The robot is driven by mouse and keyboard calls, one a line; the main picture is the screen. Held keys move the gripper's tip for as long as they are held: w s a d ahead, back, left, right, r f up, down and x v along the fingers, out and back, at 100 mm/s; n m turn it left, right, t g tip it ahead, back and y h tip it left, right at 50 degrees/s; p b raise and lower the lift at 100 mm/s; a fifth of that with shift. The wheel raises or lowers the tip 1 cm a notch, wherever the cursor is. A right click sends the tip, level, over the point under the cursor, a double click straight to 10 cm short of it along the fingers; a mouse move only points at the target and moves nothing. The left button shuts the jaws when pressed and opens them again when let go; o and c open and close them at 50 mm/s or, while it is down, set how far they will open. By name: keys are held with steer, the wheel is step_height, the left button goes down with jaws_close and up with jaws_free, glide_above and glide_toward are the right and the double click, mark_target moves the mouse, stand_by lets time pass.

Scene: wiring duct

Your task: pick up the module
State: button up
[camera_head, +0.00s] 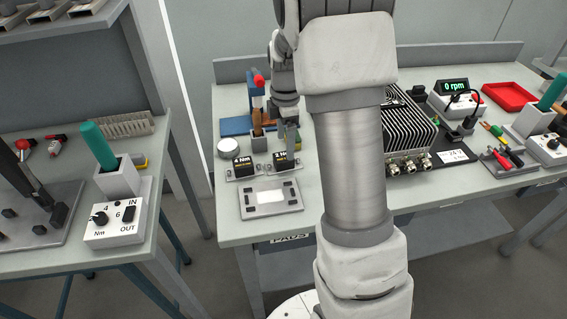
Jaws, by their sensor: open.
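I cannot tell for certain which thing is the module. My gripper (287,138) is small and partly hidden in the head view. It points down just behind and above the right block, open. I cannot tell whether it touches anything.
A light plate (271,198) lies in front of the blocks. A white round item (258,145) and a blue stand (236,126) are behind. A "0 rpm" display (452,87) and red tray (509,96) stand right. The left bench (72,258) is separated by a gap.

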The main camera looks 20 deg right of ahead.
mark_target(284, 156)
steer(key=f, duration=0.6)
steer(key=shift+a+b, duration=0.2)
steer(key=shift+b, duration=0.2)
steer(key=shift+r, duration=0.1)
jaws_close()
